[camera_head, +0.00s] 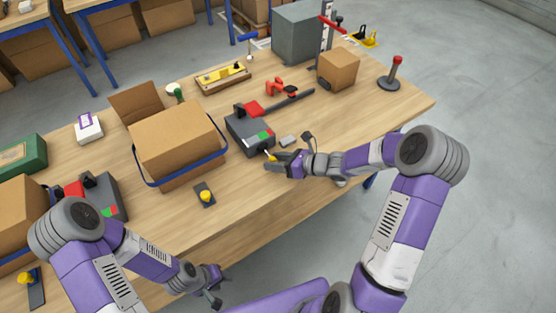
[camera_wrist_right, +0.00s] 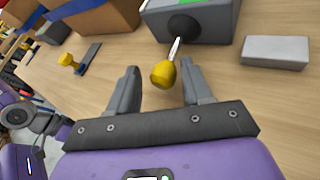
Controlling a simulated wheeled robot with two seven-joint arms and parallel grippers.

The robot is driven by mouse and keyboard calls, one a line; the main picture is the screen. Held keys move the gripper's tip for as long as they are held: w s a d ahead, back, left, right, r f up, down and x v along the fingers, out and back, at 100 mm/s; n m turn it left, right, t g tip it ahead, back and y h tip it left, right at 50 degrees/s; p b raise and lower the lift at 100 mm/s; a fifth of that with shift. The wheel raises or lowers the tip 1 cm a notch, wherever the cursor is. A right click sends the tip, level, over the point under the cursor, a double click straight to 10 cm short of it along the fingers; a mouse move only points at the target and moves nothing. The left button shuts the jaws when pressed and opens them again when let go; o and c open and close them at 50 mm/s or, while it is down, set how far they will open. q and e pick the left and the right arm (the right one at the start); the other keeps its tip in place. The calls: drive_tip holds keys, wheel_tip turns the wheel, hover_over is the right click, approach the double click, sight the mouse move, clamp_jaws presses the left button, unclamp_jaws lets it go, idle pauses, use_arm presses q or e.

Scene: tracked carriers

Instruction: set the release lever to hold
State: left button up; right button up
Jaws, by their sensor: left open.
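A grey box (camera_head: 250,132) with a red block on top and a red and green label stands mid-table. A lever with a yellow knob (camera_head: 271,157) sticks out of its front; the knob and its pale shaft also show in the right wrist view (camera_wrist_right: 163,75). My right gripper (camera_head: 270,163) is at this lever. In the right wrist view its fingers (camera_wrist_right: 160,72) are apart, with the knob between them, closer to the right finger and with gaps showing. My left gripper (camera_head: 215,287) is open and empty, low in front of the table.
A cardboard box with a blue strap (camera_head: 178,140) stands left of the grey box. A small base with a yellow knob (camera_head: 205,195) lies in front of it. A grey block (camera_wrist_right: 275,52) lies right of the lever. A second, similar grey unit (camera_head: 105,190) is at left.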

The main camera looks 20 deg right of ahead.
drive_tip(key=shift+o, duration=0.6)
drive_tip(key=shift+s+a+r, duration=0.1)
drive_tip(key=shift+s+a, duration=0.05)
drive_tip(key=shift+a, duration=0.25)
drive_tip(key=shift+d, duration=0.1)
drive_tip(key=shift+d, duration=0.1)
drive_tip(key=shift+s+d+r, duration=0.1)
drive_tip(key=shift+d+r, duration=0.05)
drive_tip(key=shift+d, duration=0.15)
drive_tip(key=p+v, duration=0.2)
drive_tip(key=v, duration=0.4)
drive_tip(key=shift+s+d+r, duration=0.1)
drive_tip(key=shift+s+d, duration=0.1)
drive_tip(key=shift+d, duration=0.05)
